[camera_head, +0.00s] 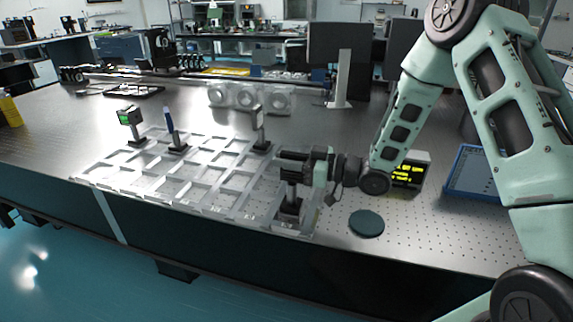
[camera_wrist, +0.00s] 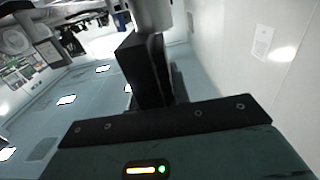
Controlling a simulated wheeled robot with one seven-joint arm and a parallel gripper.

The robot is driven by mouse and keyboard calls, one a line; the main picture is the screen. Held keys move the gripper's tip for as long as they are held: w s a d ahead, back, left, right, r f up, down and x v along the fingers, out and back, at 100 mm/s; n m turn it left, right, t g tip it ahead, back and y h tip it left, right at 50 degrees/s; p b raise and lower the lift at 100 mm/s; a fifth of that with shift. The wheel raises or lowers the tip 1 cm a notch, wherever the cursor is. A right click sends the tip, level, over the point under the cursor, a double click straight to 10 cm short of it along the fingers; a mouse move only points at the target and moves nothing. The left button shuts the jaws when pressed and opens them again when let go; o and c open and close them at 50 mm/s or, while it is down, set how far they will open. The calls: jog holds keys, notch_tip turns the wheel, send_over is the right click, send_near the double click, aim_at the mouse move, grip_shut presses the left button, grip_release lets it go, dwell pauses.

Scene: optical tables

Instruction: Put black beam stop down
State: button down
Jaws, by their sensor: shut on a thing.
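The black beam stop (camera_head: 290,207) is upright, with a dark base and a short post, at the front right end of the clear grid rack (camera_head: 232,207). My gripper (camera_head: 291,168) is shut on its upper part, coming in from the right. The base appears within or just over the front right compartment; I cannot tell whether it touches the surface. In the wrist view the dark fingers (camera_wrist: 146,70) are together, with a pale grey rounded part (camera_wrist: 151,14) beyond them. The gripper hides the top of the beam stop.
Three post-mounted parts stand in the rack: one with a green face (camera_head: 128,118), a blue one (camera_head: 169,125) and a grey one (camera_head: 258,124). A dark disc (camera_head: 366,223), a yellow-display box (camera_head: 409,172) and a blue tray (camera_head: 449,188) lie to the right. A monitor (camera_head: 340,62) stands behind.

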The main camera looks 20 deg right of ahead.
jog(key=shift+f, duration=0.55)
jog(key=shift+f, duration=0.15)
jog(key=c, duration=1.3)
grip_release()
jog(key=shift+s+d+r, duration=0.15)
jog(key=shift+d+r, duration=0.05)
jog(key=b+v, duration=0.2)
jog(key=v, duration=0.9)
jog(key=shift+s+d, duration=0.2)
